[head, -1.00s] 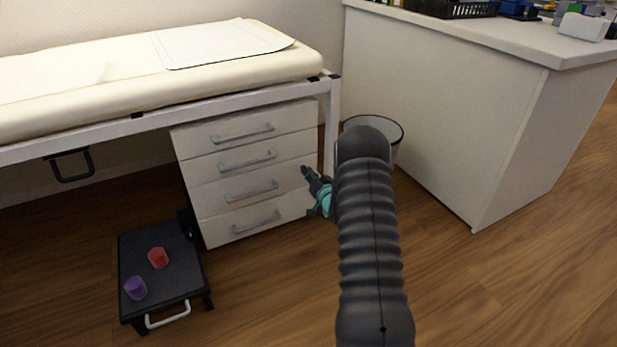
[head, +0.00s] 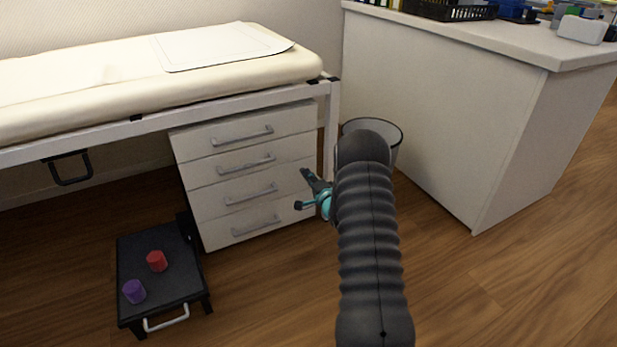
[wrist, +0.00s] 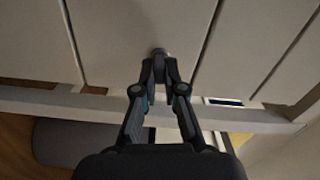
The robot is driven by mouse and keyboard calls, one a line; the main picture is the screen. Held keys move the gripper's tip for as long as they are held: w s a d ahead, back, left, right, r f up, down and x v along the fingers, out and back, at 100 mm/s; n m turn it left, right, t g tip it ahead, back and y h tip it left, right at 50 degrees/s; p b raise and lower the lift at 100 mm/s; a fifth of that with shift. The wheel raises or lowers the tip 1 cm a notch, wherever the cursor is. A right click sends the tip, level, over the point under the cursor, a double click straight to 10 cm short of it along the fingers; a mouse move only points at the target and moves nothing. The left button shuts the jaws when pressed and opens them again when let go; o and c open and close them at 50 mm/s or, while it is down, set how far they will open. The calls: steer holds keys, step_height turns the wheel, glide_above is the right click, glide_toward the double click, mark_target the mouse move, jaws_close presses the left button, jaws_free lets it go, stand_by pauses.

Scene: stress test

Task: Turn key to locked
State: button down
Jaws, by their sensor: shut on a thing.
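The white drawer cabinet (head: 245,180) stands under the end of the padded couch, its drawers closed. It fills the top of the wrist view (wrist: 110,40) as pale panels with dark gaps. A small greyish round piece, which looks like the key or its lock (wrist: 160,51), shows at the cabinet front in the wrist view. My gripper (wrist: 160,70) has its fingertips together on it. In the head view my gripper (head: 305,180) is at the cabinet's right side, partly behind my arm. The key is too hidden to tell its angle.
A black step stool (head: 175,260) with a red cup (head: 157,261) and a purple cup (head: 134,291) stands at the lower left. A bin (head: 390,133) is behind my arm. A white counter (head: 450,120) stands right. The wooden floor at right is clear.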

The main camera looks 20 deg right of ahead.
steer(key=shift+m, duration=0.9)
steer(key=shift+d, duration=0.1)
steer(key=c, duration=1.3)
jaws_free()
steer(key=shift+o, duration=0.2)
steer(key=s, duration=1.2)
steer(key=shift+d, duration=0.15)
